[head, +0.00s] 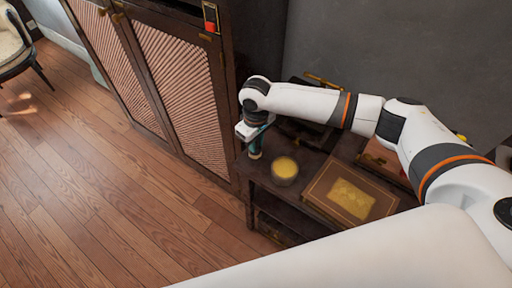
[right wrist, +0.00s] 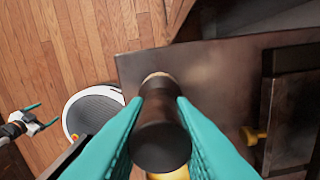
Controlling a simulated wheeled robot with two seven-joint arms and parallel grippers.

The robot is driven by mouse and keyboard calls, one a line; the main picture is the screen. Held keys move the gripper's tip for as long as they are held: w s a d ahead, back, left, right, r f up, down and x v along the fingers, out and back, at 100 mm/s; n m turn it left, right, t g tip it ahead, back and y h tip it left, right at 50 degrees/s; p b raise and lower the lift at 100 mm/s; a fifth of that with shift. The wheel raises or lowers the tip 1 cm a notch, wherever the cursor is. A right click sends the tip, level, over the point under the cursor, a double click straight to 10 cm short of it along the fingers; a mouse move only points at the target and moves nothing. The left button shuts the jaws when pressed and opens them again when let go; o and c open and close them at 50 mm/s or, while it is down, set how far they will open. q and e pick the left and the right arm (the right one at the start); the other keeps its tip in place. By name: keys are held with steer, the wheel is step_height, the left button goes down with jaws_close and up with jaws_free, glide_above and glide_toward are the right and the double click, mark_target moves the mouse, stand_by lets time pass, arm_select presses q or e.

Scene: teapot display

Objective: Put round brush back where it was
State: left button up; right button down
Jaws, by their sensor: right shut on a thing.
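The round brush (right wrist: 160,140) is a dark brown cylinder with a pale ring at its far end. My right gripper (head: 256,138) is shut on it, with teal fingers on both sides in the right wrist view. In the head view the brush (head: 255,153) is upright at the left corner of the small dark table (head: 262,178). I cannot tell whether its lower end touches the tabletop. My left gripper (right wrist: 36,120) shows small at the left of the right wrist view, with its teal fingers apart and empty. It is not in the head view.
A brown box with a gold panel (head: 350,196) lies further right on the table. A tall dark cabinet with slatted doors (head: 180,82) stands close on the left. The wooden floor in front is clear.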

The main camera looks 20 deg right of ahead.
steer(key=shift+f, duration=1.65)
steer(key=shift+f, duration=0.15)
steer(key=c, duration=1.2)
jaws_free()
steer(key=shift+c, duration=0.2)
step_height(320, 180, up, 12)
steer(key=shift+d+r, duration=0.1)
steer(key=shift+r, duration=0.1)
